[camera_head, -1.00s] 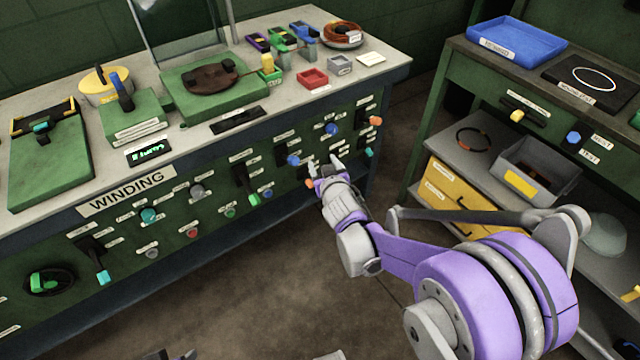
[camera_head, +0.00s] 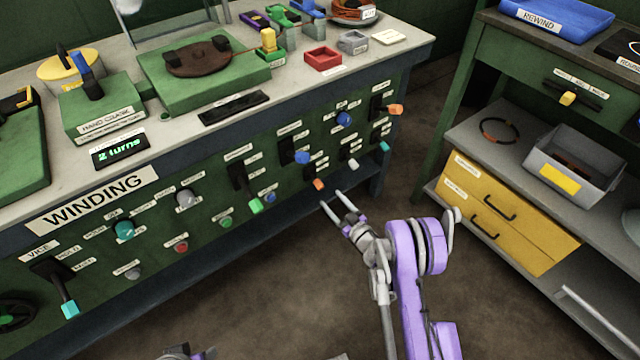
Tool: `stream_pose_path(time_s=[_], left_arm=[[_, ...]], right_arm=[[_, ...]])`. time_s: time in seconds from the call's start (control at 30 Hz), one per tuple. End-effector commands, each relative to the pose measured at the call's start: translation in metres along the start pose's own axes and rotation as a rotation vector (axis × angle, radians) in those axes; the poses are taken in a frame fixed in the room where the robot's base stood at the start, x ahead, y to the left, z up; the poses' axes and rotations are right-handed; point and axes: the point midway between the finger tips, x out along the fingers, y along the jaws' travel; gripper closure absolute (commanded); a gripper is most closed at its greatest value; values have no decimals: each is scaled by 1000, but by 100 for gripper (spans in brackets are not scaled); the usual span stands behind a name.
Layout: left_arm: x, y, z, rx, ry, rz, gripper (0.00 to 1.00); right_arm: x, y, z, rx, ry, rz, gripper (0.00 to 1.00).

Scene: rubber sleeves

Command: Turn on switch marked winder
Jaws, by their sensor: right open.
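The green front panel (camera_head: 215,200) of the winding bench carries several switches and knobs with small labels, too small to read a winder mark for certain. They include a green-tipped lever (camera_head: 255,204), an orange-tipped switch (camera_head: 318,184), a white-tipped switch (camera_head: 353,164), a blue knob (camera_head: 302,157), another blue knob (camera_head: 344,119) and an orange-tipped lever (camera_head: 395,109). My right gripper (camera_head: 330,198) is open and empty, just below the small orange-tipped switch in the picture, its fingers pointing at the bench. It seems apart from the switches.
The bench top holds a green winding block (camera_head: 165,95), a red tray (camera_head: 322,58) and a lit display (camera_head: 118,151). To the right stands a shelf (camera_head: 475,130) with yellow drawers (camera_head: 470,215) and a grey bin (camera_head: 560,190). Floor between is clear.

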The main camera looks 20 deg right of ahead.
Motion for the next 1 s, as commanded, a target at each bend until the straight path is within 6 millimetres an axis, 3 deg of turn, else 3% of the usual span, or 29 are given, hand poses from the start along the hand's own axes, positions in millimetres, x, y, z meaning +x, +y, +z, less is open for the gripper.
stream_pose_path(time_s=[0.3, 0.5, 0.9, 1.0], left_arm=[[10, 0, 2, 0, 0, 0, 50], [14, 0, 3, 0, 1, 0, 50], [14, 0, 3, 0, 1, 0, 50], [14, 0, 3, 0, 1, 0, 50]], right_arm=[[61, -1, 0, 0, 1, -1, 37], [86, 0, 0, 1, 0, 1, 37], [94, 0, -1, 0, 0, 2, 37], [94, 0, -1, 0, 0, 2, 55]])
